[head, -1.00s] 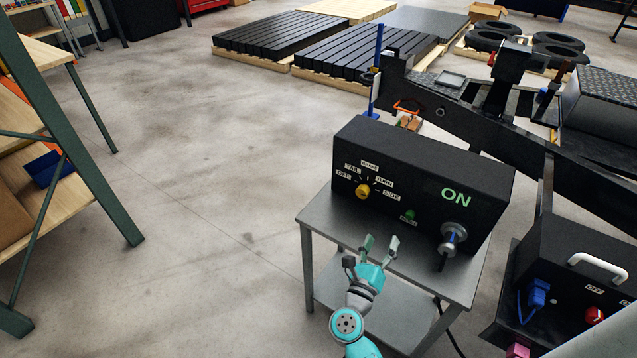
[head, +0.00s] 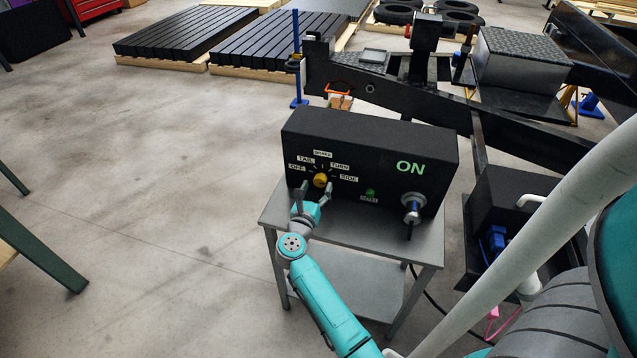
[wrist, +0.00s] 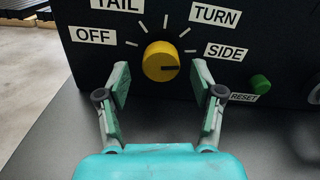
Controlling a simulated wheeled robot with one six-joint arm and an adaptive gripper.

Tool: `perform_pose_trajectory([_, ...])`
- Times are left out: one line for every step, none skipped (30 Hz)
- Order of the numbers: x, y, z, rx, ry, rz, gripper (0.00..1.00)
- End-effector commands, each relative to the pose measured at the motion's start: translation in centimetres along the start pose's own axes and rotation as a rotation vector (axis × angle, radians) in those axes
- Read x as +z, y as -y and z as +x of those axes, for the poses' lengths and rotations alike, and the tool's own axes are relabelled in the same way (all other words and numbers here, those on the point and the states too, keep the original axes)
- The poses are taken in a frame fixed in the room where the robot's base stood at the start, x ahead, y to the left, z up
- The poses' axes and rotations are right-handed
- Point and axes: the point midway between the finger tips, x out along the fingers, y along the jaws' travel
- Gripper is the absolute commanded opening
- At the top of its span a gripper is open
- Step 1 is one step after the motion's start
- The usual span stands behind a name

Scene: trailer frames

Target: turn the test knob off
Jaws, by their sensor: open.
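The yellow test knob (head: 320,180) is on the front of a black control box (head: 400,147). In the wrist view the knob (wrist: 158,60) has a dark pointer mark directed right, toward the SIDE label (wrist: 226,52). The OFF label (wrist: 93,36) is to the left of the knob. My gripper (head: 316,189) is open in front of the box. In the wrist view my gripper (wrist: 161,76) has one fingertip to each side of the knob's lower part, with gaps visible. I cannot tell whether the tips reach past the knob's face.
The box stands on a grey metal table (head: 345,238). A green reset button (wrist: 260,84) is right of the knob, and a metal connector (head: 411,207) with a cable is farther right. A lit green ON sign (head: 410,168) is above. Black trailer frames (head: 380,85) stand behind.

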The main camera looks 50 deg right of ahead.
Motion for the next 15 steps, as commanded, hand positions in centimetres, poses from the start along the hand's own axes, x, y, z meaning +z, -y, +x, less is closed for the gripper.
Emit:
perform_pose_trajectory([0.0,0.1,0.8,-0.003,-0.001,0.0,0.67])
perform_pose_trajectory([0.0,0.0,1.1,-0.002,0.0,0.0,0.67])
perform_pose_trajectory([0.0,0.0,1.6,-0.001,0.0,0.0,0.67])
perform_pose_trajectory([0.0,0.0,1.8,-0.002,0.0,0.0,0.67])
perform_pose_trajectory([0.0,0.1,2.1,-0.002,0.0,0.0,0.67])
perform_pose_trajectory([0.0,0.1,2.3,-0.002,-0.001,-0.001,0.67])
perform_pose_trajectory([0.0,0.0,2.5,-0.001,-0.001,-0.001,0.67])
perform_pose_trajectory([0.0,0.0,2.6,-0.001,0.0,-0.001,0.67])
perform_pose_trajectory([0.0,0.0,2.7,0.0,0.0,-0.001,0.67])
perform_pose_trajectory([0.0,0.0,2.7,0.0,0.0,-0.001,0.67])
perform_pose_trajectory([0.0,0.0,2.8,0.0,0.0,-0.001,0.67])
perform_pose_trajectory([0.0,0.0,2.8,0.001,0.0,-0.001,0.67])
perform_pose_trajectory([0.0,0.0,2.8,0.001,0.0,-0.001,0.67])
perform_pose_trajectory([0.0,0.0,2.8,0.001,0.0,-0.001,0.67])
perform_pose_trajectory([0.0,0.0,2.8,0.001,0.0,-0.001,0.67])
